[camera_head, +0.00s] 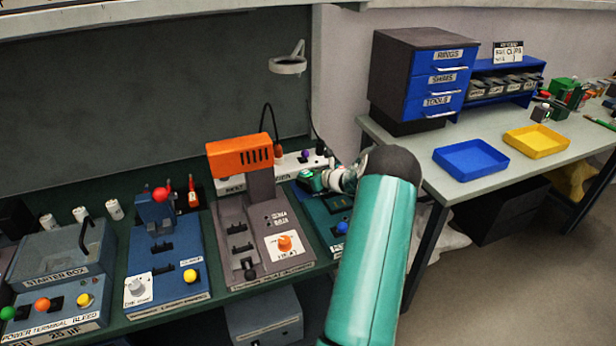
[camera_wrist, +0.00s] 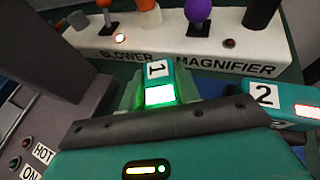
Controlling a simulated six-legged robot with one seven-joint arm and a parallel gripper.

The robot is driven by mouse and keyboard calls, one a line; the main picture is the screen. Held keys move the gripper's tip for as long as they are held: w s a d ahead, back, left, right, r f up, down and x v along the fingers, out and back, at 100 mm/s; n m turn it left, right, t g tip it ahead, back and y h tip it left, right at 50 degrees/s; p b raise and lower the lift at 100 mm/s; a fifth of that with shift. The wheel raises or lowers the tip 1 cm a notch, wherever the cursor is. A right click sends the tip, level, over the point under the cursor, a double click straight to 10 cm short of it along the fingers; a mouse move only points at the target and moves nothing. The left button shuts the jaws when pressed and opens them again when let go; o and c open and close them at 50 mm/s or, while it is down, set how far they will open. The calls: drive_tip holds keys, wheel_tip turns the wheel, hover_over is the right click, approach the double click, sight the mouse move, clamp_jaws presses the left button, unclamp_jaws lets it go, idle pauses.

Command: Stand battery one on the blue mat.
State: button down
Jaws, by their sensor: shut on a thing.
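In the wrist view my gripper (camera_wrist: 158,92) is shut on battery one (camera_wrist: 157,71), a teal block with a white "1" label and a bright lit patch. Its lower part is hidden by my gripper. Battery two (camera_wrist: 262,94), teal with a white "2" label and a reddish-white lit patch, is just to the right, apart from battery one. In the head view my gripper (camera_head: 338,179) is over the right end of the bench, and battery one is hard to make out there.
The blower and magnifier switch panel (camera_wrist: 185,52) is just beyond my gripper. A grey station with an orange head (camera_head: 240,153) stands left of it. A yellow tray (camera_head: 537,153) and a blue drawer cabinet (camera_head: 437,58) are on the right table.

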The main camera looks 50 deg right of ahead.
drive_tip(key=shift+f, duration=0.15)
drive_tip(key=c, duration=1)
unclamp_jaws()
